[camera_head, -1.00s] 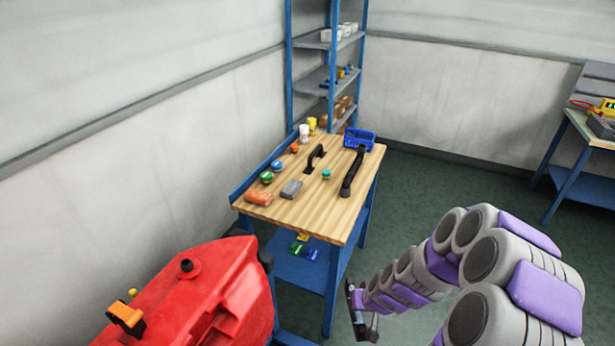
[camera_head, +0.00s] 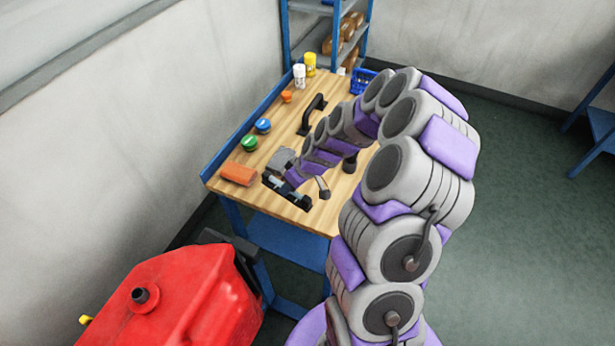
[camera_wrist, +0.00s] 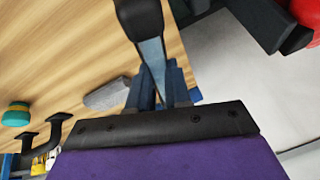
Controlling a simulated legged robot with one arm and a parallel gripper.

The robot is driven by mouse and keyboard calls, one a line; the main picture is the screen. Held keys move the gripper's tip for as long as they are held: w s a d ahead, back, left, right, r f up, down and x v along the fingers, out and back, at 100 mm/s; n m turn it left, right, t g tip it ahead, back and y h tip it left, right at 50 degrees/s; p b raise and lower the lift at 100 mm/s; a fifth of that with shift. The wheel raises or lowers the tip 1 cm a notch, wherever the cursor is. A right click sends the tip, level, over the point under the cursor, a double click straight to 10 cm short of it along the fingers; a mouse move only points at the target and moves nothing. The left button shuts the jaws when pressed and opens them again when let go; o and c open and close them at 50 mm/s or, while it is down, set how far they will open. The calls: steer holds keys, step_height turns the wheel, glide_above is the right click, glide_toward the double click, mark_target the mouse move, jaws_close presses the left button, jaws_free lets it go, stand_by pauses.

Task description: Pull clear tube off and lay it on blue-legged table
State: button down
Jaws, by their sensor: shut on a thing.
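The blue-legged table (camera_head: 262,203) has a light wooden top and stands beyond the red tank (camera_head: 185,292). My gripper (camera_head: 288,191) is over the near part of the tabletop, close to the orange block. In the wrist view, my gripper (camera_wrist: 160,92) is shut on the clear tube (camera_wrist: 153,62), a pale bluish piece with a black end that points up in the picture. The tube's other end is hidden by the gripper. I cannot tell whether the tube touches the wood.
An orange block (camera_head: 238,173) and a grey block (camera_head: 281,159) lie near my gripper. Green (camera_head: 249,142) and blue (camera_head: 263,125) round pieces sit along the left edge, with a black handle (camera_head: 312,115) farther back. Bare wood shows along the near edge.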

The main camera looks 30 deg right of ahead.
steer(key=d+n, duration=0.1)
steer(key=d, duration=0.1)
steer(key=s+d+f+b, duration=0.1)
steer(key=d, duration=0.2)
steer(key=s+d+f+n, duration=0.1)
steer(key=d, duration=0.1)
steer(key=shift+d+f+n+g+y, duration=0.15)
steer(key=shift+n+g+y, duration=0.15)
steer(key=shift+g+y, duration=0.1)
steer(key=shift+s+b+x, duration=0.25)
steer(key=shift+b+x, duration=0.1)
steer(key=shift+x, duration=0.8)
steer(key=shift+a+f, duration=0.15)
steer(key=shift+a, duration=0.4)
steer(key=shift+d+f, duration=0.15)
steer(key=shift+d, duration=0.8)
steer(key=shift+a+f+b, duration=0.2)
steer(key=shift+a+b, duration=0.1)
steer(key=shift+a, duration=0.5)
steer(key=shift+d+f, duration=0.25)
steer(key=shift+d, duration=0.45)
steer(key=shift+a, duration=0.5)
